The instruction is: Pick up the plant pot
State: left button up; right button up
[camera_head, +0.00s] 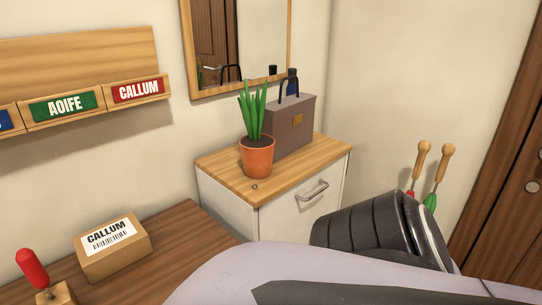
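The plant pot (257,158) is a terracotta-orange pot with dark soil and tall green leaves. It stands upright on the wooden top of a white cabinet (232,207), near the front left of that top. A large pale surface with a dark panel fills the bottom of the view and looks like part of my own body. Neither of my grippers shows, and nothing is touching the pot.
A grey-purple bag (292,122) stands close behind and right of the pot. A mirror (262,50) hangs behind. A cardboard box (112,245) and a red-handled object (32,270) are on the brown table (180,240).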

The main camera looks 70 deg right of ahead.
aim_at(256, 148)
jog(key=z, duration=2.2)
jog(key=i+l+u, duration=0.1)
jog(key=l, duration=0.2)
jog(key=i+l+u, duration=0.25)
jog(key=l, duration=0.35)
jog(key=i+l+u, duration=0.15)
jog(key=l, duration=0.15)
